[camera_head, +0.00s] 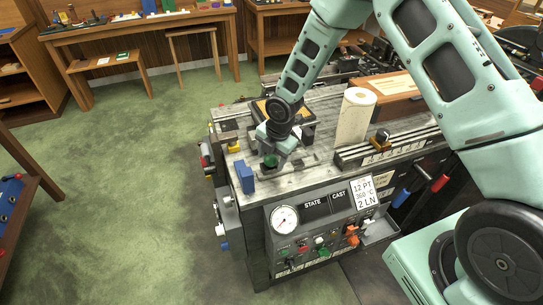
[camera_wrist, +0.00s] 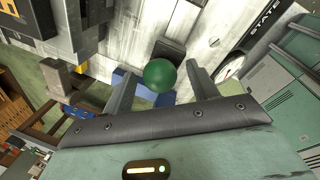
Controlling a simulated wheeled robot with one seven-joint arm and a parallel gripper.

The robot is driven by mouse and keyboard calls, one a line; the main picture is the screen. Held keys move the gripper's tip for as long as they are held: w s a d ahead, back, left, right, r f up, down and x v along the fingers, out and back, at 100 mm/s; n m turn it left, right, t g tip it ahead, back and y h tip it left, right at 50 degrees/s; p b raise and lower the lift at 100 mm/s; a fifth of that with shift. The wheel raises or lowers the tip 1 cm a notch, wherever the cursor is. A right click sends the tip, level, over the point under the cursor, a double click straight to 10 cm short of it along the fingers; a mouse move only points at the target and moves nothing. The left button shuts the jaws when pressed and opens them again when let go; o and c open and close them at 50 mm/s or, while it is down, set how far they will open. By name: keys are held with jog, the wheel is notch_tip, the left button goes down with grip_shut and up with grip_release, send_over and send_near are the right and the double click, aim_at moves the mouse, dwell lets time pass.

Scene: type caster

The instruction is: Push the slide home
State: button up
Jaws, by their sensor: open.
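My gripper (camera_wrist: 165,85) is open, its two fingers on either side of a round green knob (camera_wrist: 160,74) in the wrist view, with gaps between knob and fingers. In the head view the green knob (camera_head: 270,160) sits on the machine's grey top (camera_head: 212,140), just below my gripper (camera_head: 275,152). A dark block (camera_wrist: 170,52) lies beside the knob in the wrist view; I cannot tell whether it is the slide. The knob's stem is hidden.
A blue block (camera_head: 245,177) stands at the machine top's front left corner. A paper roll (camera_head: 355,117) stands behind and right of my gripper. The front panel has a gauge (camera_head: 284,220) and several small controls. Green floor (camera_head: 130,180) is open to the left.

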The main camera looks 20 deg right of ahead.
grip_shut()
jog(key=shift+d+p, duration=0.35)
jog(key=shift+d, duration=1.9)
grip_release()
notch_tip(320, 180, up, 17)
jog(key=s+d+b, duration=0.1)
jog(key=s+b, duration=0.1)
jog(key=shift+s+d, duration=0.35)
jog(key=shift+d, duration=0.05)
